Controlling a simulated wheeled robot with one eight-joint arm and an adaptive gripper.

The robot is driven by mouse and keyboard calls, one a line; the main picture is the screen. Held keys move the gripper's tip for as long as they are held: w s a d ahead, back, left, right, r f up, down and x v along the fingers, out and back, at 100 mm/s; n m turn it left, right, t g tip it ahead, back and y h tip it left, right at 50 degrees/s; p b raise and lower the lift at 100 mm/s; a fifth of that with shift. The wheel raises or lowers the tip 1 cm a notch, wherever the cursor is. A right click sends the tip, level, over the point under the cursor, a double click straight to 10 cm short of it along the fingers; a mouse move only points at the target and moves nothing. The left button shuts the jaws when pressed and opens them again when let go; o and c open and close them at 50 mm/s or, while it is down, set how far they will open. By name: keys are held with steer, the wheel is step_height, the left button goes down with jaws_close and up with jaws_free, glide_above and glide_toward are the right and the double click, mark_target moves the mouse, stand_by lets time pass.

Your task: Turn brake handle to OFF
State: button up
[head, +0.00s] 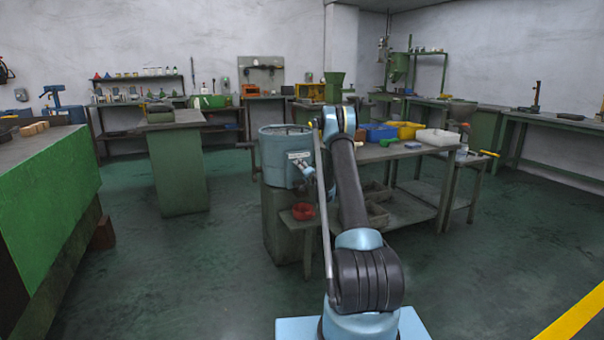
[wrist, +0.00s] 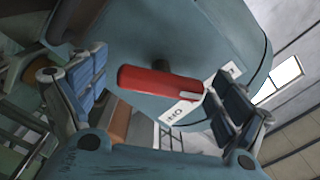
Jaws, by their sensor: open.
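The red brake handle (wrist: 158,84) is a bar on a dark pivot on a round blue-grey housing (wrist: 200,40) in the wrist view. It lies almost level there, tilted slightly down to the right. Its white-marked right end lies over a white label plate (wrist: 190,105), whose lettering is rotated and hard to read. My gripper (wrist: 160,82) is open, with one finger beyond each end of the handle in the picture. Contact is not visible. In the head view the blue-grey drum machine (head: 272,155) stands beyond my arm; I cannot make out the handle there.
A red bowl (head: 303,211) sits on a low stand by the drum. To its right is a workbench (head: 400,152) with blue, yellow and white bins. A green bench (head: 50,190) stands at the left. The floor (head: 180,270) between is clear.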

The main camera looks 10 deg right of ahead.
steer(key=shift+w, duration=0.15)
steer(key=c, duration=1.1)
steer(key=shift+m, duration=0.3)
steer(key=m, duration=1.2)
steer(key=shift+d, duration=0.1)
steer(key=shift+m, duration=0.3)
